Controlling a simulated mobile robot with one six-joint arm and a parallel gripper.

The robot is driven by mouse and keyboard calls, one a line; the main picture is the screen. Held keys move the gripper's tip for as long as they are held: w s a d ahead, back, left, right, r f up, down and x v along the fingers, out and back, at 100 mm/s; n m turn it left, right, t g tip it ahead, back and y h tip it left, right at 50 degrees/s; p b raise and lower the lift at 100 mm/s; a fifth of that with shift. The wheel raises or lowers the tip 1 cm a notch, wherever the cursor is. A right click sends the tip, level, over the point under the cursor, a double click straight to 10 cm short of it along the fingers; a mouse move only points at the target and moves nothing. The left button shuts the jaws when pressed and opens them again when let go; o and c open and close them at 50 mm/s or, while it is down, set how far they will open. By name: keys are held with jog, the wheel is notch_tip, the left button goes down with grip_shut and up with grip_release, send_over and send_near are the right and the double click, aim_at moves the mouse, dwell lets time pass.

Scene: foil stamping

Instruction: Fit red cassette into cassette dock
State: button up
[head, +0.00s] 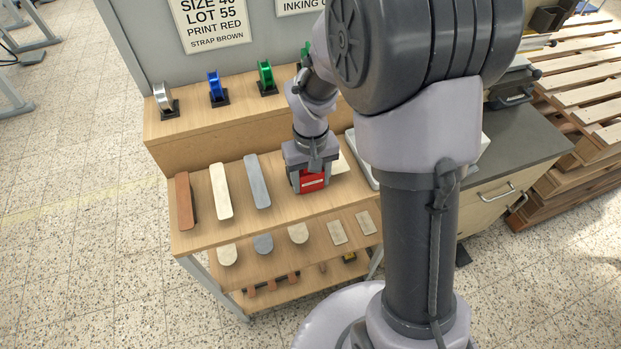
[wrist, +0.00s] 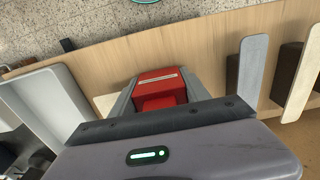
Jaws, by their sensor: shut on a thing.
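The red cassette (head: 313,183) is a red block with a pale label strip. It is between the fingers of my gripper (head: 309,170), over the right part of the wooden shelf's upper board. In the wrist view, the cassette (wrist: 160,84) sits between the two grey fingers of my gripper (wrist: 160,98), which are shut on its sides. I cannot tell whether it touches the board. I cannot make out the cassette dock in either view; my arm hides much of the right side in the head view.
Brown, cream and grey straps (head: 221,192) lie left of my gripper. Silver, blue and green spools (head: 217,88) stand on the raised back ledge. A white tray (wrist: 48,97) is beside the gripper in the wrist view. A dark-topped bench (head: 520,150) is at right.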

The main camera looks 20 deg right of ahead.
jog(key=o, duration=1.3)
jog(key=shift+f, duration=0.1)
